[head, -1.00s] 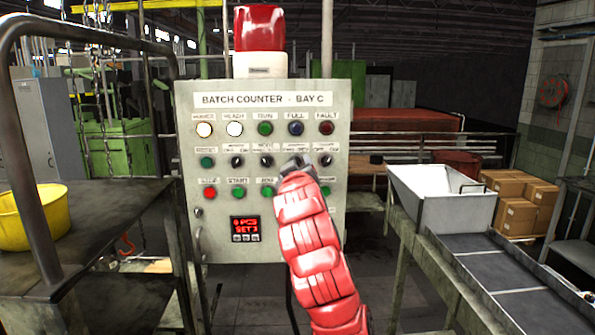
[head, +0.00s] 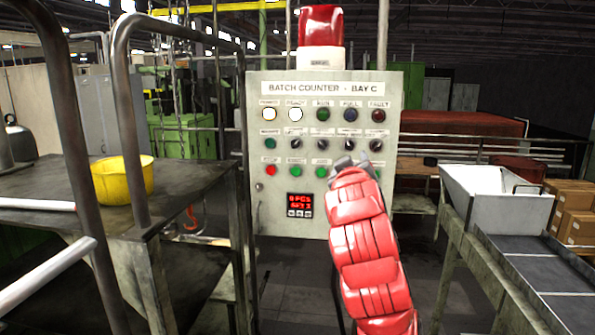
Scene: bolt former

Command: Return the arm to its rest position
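My red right arm (head: 364,250) reaches up from the lower right, in front of the batch counter panel (head: 335,205). My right gripper (head: 355,164), small and dark grey, shows at the arm's tip, over the panel's lower right part. The arm partly hides it, so I cannot tell whether its fingers are open or shut, or whether it touches the panel. No held object shows. The panel has lamps, dark knobs and coloured buttons, and a small red-lit display (head: 299,205). Two lamps at the top left glow white. My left gripper is out of view.
A cart with dark tube frame (head: 125,110) and a yellow bowl (head: 126,178) stands close on the left. On the right are a white hopper (head: 497,205), a conveyor (head: 545,290) and cardboard boxes (head: 575,212). Dark floor shows between cart and conveyor.

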